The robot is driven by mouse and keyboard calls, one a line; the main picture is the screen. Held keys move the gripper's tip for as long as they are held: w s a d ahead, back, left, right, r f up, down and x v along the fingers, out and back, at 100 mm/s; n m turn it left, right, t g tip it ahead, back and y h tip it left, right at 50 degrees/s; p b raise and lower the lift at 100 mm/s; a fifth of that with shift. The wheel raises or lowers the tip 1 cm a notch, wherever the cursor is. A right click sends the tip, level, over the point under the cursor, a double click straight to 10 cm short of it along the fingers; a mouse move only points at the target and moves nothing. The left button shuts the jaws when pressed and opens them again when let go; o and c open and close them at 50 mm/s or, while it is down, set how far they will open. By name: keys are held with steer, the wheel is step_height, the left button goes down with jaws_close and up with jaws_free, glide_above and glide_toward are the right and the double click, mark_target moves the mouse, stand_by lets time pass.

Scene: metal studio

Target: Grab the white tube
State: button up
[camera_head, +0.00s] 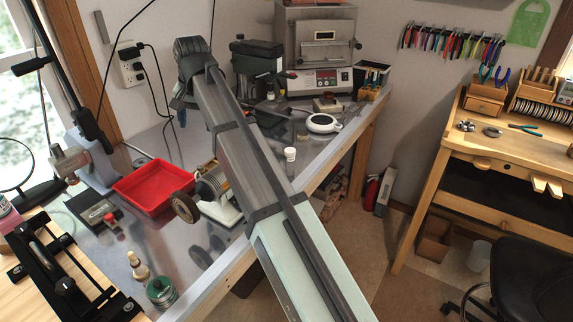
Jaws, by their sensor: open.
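The white tube (290,155) is a small white cylinder standing upright on the metal worktable (155,235), just right of my arm. My arm crosses the picture from the bottom centre to the upper left. My gripper (180,106) is at its far end, small and dark, and open. It is to the left of the tube and farther back, well apart from it. My own arm partly hides the gripper, so the finger details are hard to make out.
A red tray (155,187) and a grinder with a round wheel (186,207) are left of my arm. A round white device (322,123) sits behind the tube. A grey machine (318,75) stands at the back. Bare tabletop surrounds the tube.

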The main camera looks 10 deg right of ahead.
steer(key=s+d+f+n, duration=0.1)
steer(key=s+d+f, duration=0.1)
steer(key=d, duration=1.1)
steer(key=n+t+h, duration=0.1)
steer(key=n+t, duration=0.1)
glide_toward(293, 152)
step_height(293, 152, down, 2)
steer(key=x, duration=0.7)
steer(key=shift+w+f, duration=0.2)
steer(key=shift+w, duration=0.3)
steer(key=shift+a+x, duration=0.15)
steer(key=shift+x, duration=1.2)
steer(key=shift+a+x, duration=0.1)
steer(key=shift+x, duration=1.25)
steer(key=shift+w+r, duration=0.1)
steer(key=c, duration=1.1)
